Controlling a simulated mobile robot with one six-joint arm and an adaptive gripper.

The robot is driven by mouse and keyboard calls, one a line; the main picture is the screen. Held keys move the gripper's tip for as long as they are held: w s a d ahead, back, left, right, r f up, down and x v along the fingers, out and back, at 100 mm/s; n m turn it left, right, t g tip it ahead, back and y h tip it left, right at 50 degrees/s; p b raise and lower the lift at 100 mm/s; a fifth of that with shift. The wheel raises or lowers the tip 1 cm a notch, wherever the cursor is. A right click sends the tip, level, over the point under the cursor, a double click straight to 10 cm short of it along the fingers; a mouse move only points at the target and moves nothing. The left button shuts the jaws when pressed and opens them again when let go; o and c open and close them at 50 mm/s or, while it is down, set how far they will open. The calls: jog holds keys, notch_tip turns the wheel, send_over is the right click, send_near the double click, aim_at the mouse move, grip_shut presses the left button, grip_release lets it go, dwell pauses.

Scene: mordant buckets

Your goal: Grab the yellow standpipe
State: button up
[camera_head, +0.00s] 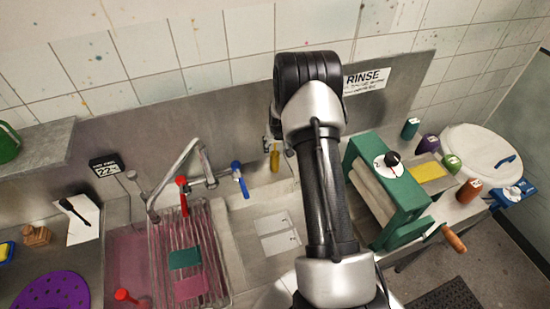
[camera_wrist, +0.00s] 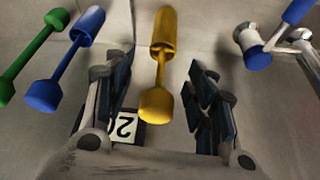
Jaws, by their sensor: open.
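The yellow standpipe (camera_wrist: 163,40) runs down the middle of the wrist view, with a wider upper part, a thin stem and a rounded end. My gripper (camera_wrist: 162,72) is open, with one dark finger on each side of the standpipe and visible gaps between. In the head view, part of the yellow standpipe (camera_head: 274,159) shows just left of my arm, by the back wall of the sink.
Blue (camera_wrist: 72,55) and green (camera_wrist: 33,57) standpipes hang close to my left finger in the wrist view. A blue-handled tap (camera_wrist: 258,50) stands at right. A green roller press (camera_head: 405,205) is right of my arm in the head view; a wire rack (camera_head: 158,270) is left.

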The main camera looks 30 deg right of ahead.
aim_at(275, 148)
jog(key=x, duration=0.5)
jog(key=shift+w+f, duration=0.1)
jog(key=shift+w, duration=0.2)
jog(key=shift+c, duration=0.3)
jog(key=c, duration=1)
